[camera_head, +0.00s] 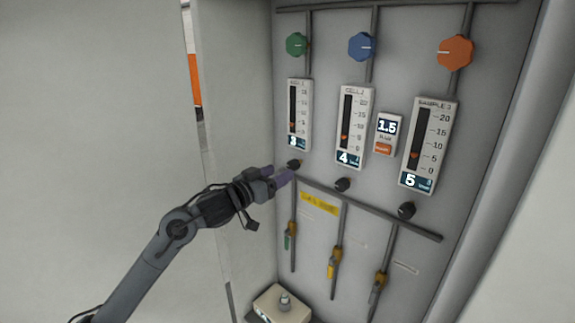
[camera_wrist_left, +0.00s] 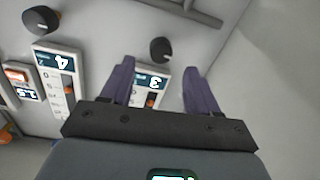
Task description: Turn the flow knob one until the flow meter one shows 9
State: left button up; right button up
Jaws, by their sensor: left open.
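Flow meter one (camera_head: 299,115) is the leftmost panel meter, and its display reads 3. Its display also shows upside down in the left wrist view (camera_wrist_left: 154,82). The small black flow knob one (camera_head: 293,164) sits just below that meter. In the left wrist view the knob (camera_wrist_left: 163,50) lies just beyond the fingertips, roughly centred between them. My left gripper (camera_head: 279,174) is open with purple fingers, close to the knob in the head view. I cannot tell whether it touches the knob. My right gripper is not in view.
The middle meter (camera_head: 354,128) reads 4 and the right one (camera_head: 427,145) reads 5, each with a black knob (camera_head: 342,184) (camera_head: 406,210) below. A small 1.5 display (camera_head: 386,133) sits between them. Pipes and coloured valves (camera_head: 334,264) run below. A cabinet side wall stands left of the panel.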

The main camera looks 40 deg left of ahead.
aim_at(291, 167)
pick_arm(q)
jog(key=w+p, duration=0.1)
jog(key=w, duration=0.2)
jog(key=shift+w+r, duration=0.15)
jog(key=shift+w, duration=1)
jog(key=shift+f, duration=0.2)
jog(key=c, duration=1)
jog(key=shift+c, duration=0.2)
